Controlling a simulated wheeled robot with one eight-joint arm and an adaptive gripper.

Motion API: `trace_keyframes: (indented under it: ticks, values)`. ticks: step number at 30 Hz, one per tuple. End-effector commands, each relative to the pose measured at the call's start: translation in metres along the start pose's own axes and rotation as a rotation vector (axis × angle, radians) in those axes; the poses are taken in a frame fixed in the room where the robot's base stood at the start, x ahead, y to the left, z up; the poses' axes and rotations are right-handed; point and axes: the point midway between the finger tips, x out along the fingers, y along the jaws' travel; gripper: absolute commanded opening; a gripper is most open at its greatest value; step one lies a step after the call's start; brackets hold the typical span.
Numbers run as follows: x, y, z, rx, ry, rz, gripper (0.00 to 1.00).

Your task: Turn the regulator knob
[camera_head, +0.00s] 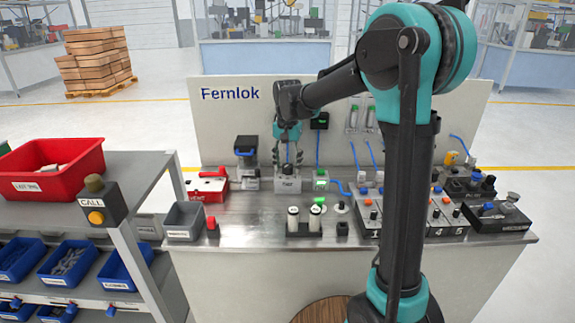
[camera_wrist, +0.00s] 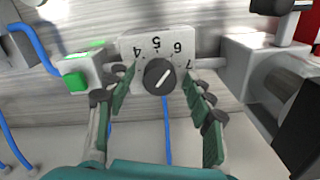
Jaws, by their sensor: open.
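The regulator knob (camera_wrist: 159,76) is a dark round knob with a white pointer line, on a white dial plate (camera_wrist: 136,47) numbered 4 to 7. The line lies slanted from lower left to upper right, its upper end towards the 6–7 side. My gripper (camera_wrist: 158,88) is open, with one green-padded finger to each side of the knob and a visible gap at both. In the head view my gripper (camera_head: 288,160) points down over the pale regulator block (camera_head: 287,184) on the bench. The knob itself is hidden there.
A red box (camera_head: 208,188) is left of the regulator in the head view. White cylinders in a black holder (camera_head: 304,232) stand in front.

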Motion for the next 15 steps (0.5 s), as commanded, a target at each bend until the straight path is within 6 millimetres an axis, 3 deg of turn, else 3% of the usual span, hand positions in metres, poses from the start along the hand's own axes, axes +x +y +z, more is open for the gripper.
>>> trace_keyframes:
  ticks: [6, 15]
  values:
    - [0.0001, -0.0001, -0.0001, 0.000, 0.000, 0.000, 0.52]
    - [-0.0001, -0.0001, -0.0001, 0.000, 0.000, 0.000, 0.14]
